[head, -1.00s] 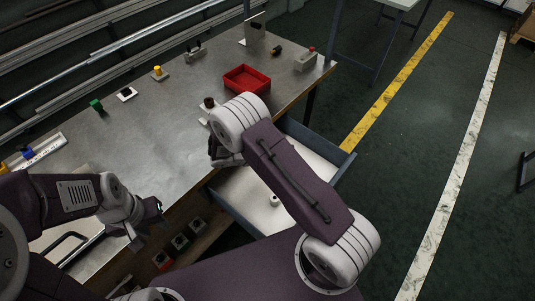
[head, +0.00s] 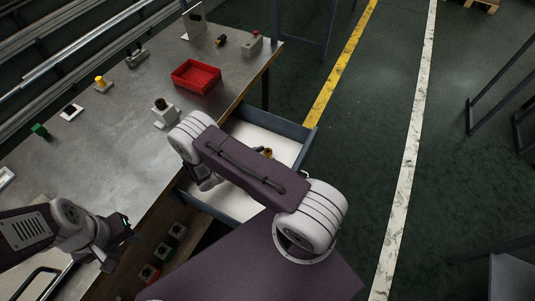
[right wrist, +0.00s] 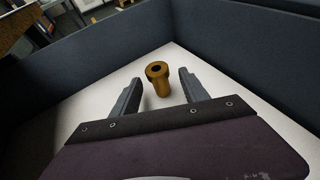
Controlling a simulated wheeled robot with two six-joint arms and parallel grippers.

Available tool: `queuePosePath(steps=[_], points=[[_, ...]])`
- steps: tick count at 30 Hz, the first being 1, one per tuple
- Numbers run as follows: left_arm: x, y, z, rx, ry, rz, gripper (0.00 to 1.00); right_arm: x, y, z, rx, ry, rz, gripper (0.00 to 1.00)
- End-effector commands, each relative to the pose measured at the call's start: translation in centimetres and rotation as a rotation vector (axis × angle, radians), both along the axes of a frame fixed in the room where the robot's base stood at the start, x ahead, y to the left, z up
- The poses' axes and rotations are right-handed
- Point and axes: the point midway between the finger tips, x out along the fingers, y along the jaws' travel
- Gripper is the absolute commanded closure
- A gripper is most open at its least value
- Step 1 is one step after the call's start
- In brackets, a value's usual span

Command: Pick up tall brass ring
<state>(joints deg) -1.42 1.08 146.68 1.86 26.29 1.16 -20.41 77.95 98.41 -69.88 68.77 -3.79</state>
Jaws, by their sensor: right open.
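The tall brass ring (right wrist: 158,80) stands upright on the pale drawer floor in the right wrist view. It is a brass tube with a wider collar at the top and a dark hole. A small part of a brass piece (head: 267,152) shows in the drawer in the head view, behind my right arm. My right gripper (head: 204,183) is over the drawer. In the right wrist view its two fingers are open, and the ring appears between and beyond their tips, not held. My left gripper (head: 120,242) is beside the bench's front edge with nothing visible in it; its jaw opening is unclear.
The open drawer (head: 308,137) has blue-grey walls around the ring. On the metal bench above are a red bin (head: 196,77), a grey block with a dark knob (head: 164,112) and a yellow button (head: 101,82). Dark boxes (head: 176,232) sit on a shelf below the bench.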

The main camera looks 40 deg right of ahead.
Motion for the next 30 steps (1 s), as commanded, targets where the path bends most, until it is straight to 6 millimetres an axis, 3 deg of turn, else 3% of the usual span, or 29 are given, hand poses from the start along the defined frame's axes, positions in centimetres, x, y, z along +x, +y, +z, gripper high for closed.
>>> queuePosePath(steps=[4, 11, 17, 18, 26, 30], points=[[0.0, 0.0, 0.3, 0.000, 0.000, 0.000, 0.64, 0.0, -2.0, -0.8, 0.001, 0.001, -0.002, 0.47], [0.0, 0.0, 0.2, 0.000, 0.000, 0.000, 0.64, 0.1, -2.3, -1.0, 0.002, -0.002, 0.000, 0.47], [0.0, 0.0, 0.2, 0.000, 0.000, 0.000, 0.64, 0.1, -2.3, -0.9, 0.002, -0.001, 0.001, 0.97], [0.0, 0.0, 0.2, 0.000, 0.000, 0.000, 0.64, 0.1, -2.3, -0.9, 0.002, -0.001, 0.001, 1.00], [0.0, 0.0, 0.3, 0.000, 0.000, 0.000, 0.64, 0.1, -2.3, -0.8, 0.002, -0.002, 0.000, 1.00], [0.0, 0.0, 0.6, 0.000, 0.000, 0.000, 0.64, 0.2, -2.2, 0.8, 0.002, -0.003, 0.001, 1.00]])
